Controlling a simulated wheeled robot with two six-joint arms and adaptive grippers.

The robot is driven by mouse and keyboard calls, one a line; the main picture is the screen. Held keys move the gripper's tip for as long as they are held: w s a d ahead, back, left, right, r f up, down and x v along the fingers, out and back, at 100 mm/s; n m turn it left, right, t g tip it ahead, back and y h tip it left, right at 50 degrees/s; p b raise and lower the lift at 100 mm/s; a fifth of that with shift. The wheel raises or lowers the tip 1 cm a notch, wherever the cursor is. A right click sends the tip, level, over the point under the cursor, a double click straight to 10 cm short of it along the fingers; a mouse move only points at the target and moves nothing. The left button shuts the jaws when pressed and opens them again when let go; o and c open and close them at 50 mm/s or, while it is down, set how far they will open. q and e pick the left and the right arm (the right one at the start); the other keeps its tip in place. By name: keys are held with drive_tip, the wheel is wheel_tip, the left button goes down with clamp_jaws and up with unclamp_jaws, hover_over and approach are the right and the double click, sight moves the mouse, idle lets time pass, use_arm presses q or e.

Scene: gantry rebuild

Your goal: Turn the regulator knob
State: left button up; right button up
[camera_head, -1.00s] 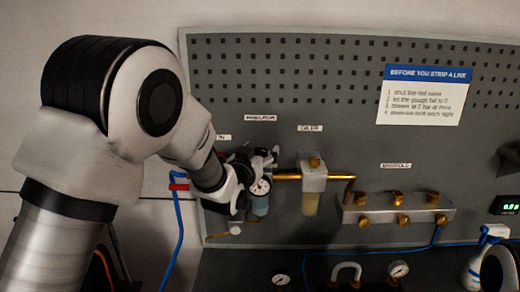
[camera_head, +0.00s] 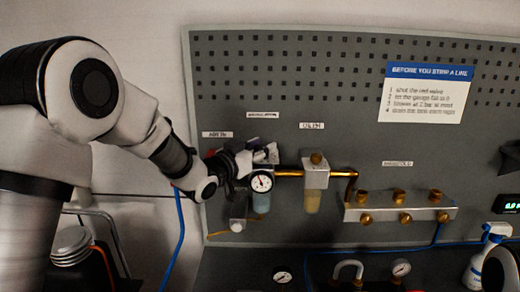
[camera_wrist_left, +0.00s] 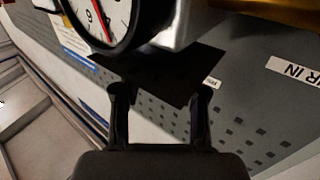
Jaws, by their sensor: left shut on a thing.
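My left gripper (camera_head: 266,154) is at the regulator's top, above the gauge. In the left wrist view the gauge (camera_wrist_left: 100,18) is large at the top left, cut by the frame edge. A dark, angular regulator knob (camera_wrist_left: 165,72) lies between the fingertips of the left gripper (camera_wrist_left: 160,95), which is shut on it. In the head view the fingers hide the knob. My right gripper is not identifiable in either view.
A brass pipe (camera_head: 288,173) runs right from the regulator to the oiler (camera_head: 315,175). A manifold (camera_head: 400,213) with brass fittings is further right. A blue hose (camera_head: 180,235) hangs at left. Loose gauges (camera_head: 400,268) lie on the dark bench, with a spray bottle (camera_head: 482,262) at right.

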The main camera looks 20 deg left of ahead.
use_arm(q)
drive_tip(key=shift+m+g+h+p, duration=0.6)
drive_tip(key=shift+m+g+h, duration=0.45)
drive_tip(key=shift+h, duration=0.65)
drive_tip(key=shift+m, duration=0.25)
drive_tip(key=o, duration=0.9)
drive_tip(key=shift+f, duration=0.1)
drive_tip(key=shift+c, duration=0.2)
drive_tip(key=o, duration=0.3)
drive_tip(key=shift+w, duration=0.15)
drive_tip(key=shift+w+d+f, duration=0.1)
drive_tip(key=shift+w+d, duration=0.05)
drive_tip(key=shift+w, duration=0.1)
drive_tip(key=v, duration=1.2)
drive_tip(key=shift+w+d+f, duration=0.1)
drive_tip(key=shift+f, duration=0.1)
